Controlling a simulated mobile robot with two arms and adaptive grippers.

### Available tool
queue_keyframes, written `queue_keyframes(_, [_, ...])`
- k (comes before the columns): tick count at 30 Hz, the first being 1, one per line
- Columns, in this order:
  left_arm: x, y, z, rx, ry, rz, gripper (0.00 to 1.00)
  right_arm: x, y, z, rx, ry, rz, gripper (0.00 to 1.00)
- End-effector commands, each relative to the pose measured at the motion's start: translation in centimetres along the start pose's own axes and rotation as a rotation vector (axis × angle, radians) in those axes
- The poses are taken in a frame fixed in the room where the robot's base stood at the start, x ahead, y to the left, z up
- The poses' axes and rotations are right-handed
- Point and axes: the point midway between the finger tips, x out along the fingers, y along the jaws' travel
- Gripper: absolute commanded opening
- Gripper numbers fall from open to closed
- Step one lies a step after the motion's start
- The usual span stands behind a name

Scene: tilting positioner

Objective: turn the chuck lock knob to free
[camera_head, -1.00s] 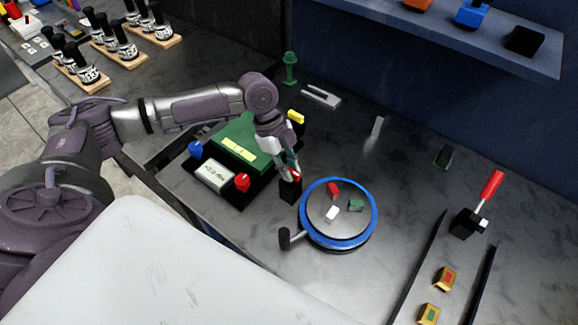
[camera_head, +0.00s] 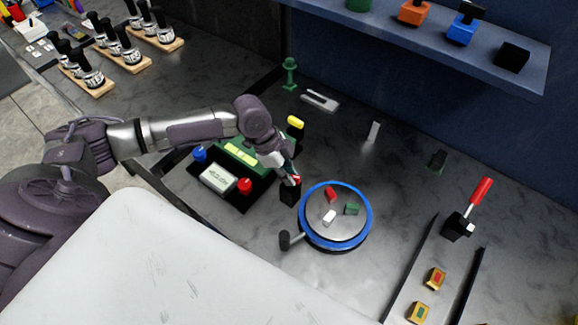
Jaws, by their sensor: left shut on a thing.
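A round chuck (camera_head: 351,226) with a blue rim and red, white and green blocks on its grey top sits on the dark bench; a black-knobbed crank (camera_head: 285,239) sticks out at its lower left. A small black block (camera_head: 289,194) stands just left of the chuck. A small red part (camera_head: 297,180), apparently the lock knob, shows at the top of this block. My left gripper (camera_head: 292,178) reaches down from the upper left, shut on the red knob. The fingers partly hide it, so its setting cannot be read. My right gripper is out of view.
A green-and-black box (camera_head: 229,175) with blue, red and yellow knobs lies left of the gripper. A red-handled lever (camera_head: 480,190) and two yellow blocks stand at the right. A blue shelf (camera_head: 470,62) is at the back. The bench behind the chuck is mostly clear.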

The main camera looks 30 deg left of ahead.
Motion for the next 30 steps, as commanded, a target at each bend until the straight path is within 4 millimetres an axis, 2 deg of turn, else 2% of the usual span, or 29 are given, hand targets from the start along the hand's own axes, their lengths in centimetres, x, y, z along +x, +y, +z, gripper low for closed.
queue_keyframes(1, [-0.5,0.2,-0.2,-0.043,0.0,-0.015,0.0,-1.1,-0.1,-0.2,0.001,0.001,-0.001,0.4])
queue_keyframes(9, [-0.2,0.3,-0.1,-0.277,0.0,-0.114,0.0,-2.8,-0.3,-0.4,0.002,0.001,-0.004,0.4])
queue_keyframes(30, [0.1,0.4,-0.2,-0.864,0.001,-0.358,0.0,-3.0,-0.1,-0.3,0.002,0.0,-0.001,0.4])
